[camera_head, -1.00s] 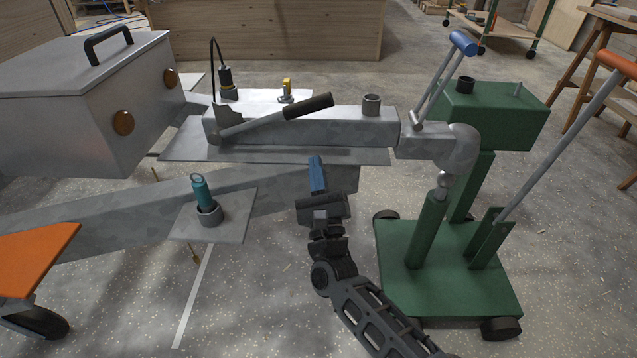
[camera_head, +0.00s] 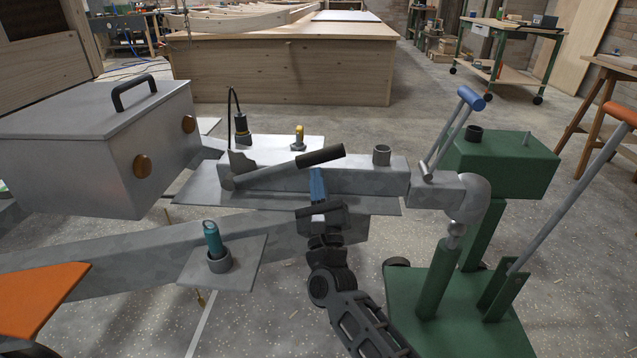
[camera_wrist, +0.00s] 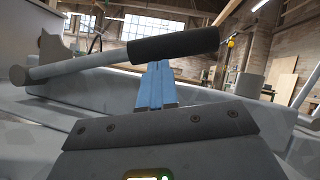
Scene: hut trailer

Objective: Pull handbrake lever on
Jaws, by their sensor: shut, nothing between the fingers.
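The handbrake lever (camera_head: 275,171) is a grey bar with a black grip (camera_head: 320,156), mounted on the grey drawbar of the trailer. It lies low, rising slightly to the right. My gripper (camera_head: 316,172) has blue fingers, closed together and empty, with the tips just below the black grip. In the wrist view the blue fingers (camera_wrist: 155,84) point up toward the underside of the black grip (camera_wrist: 175,45). The tips look close to or touching the grip; I cannot tell which. The lever's pivot end (camera_wrist: 18,75) is at the left in the wrist view.
A grey metal box (camera_head: 100,145) stands at the left. A blue-handled coupling lever (camera_head: 470,98) and a green wheeled stand (camera_head: 500,165) are at the right. A black cable plug (camera_head: 241,125) stands behind the lever. The space directly above the grip looks clear.

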